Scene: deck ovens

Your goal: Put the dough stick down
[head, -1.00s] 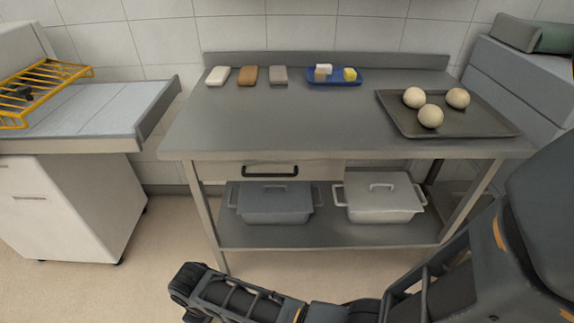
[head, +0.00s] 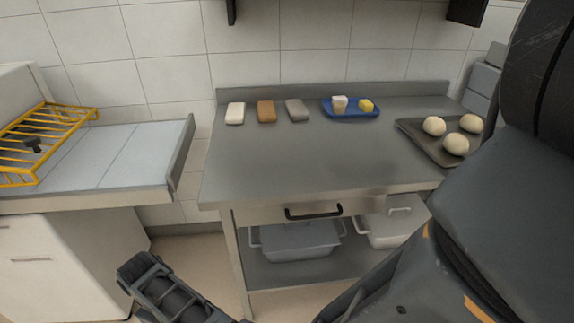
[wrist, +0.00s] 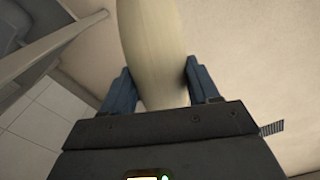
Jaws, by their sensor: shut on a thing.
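The dough stick (wrist: 152,40) is a pale, smooth, long piece in the wrist view. It runs up out of the top of that view, so its far end is hidden. My gripper (wrist: 160,66) is shut on it, with one dark blue finger on each side. Floor and wall tiles show behind the stick, and no surface is seen touching it. In the head view I cannot make out the stick; my dark arm covers the lower middle and right.
The steel table (head: 290,165) is bare at its front and middle. White (head: 235,113), brown (head: 267,111) and grey (head: 297,110) blocks line its back. A blue tray (head: 348,115) and a dark tray (head: 412,130) with three dough balls stand right. A yellow rack (head: 45,140) lies left.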

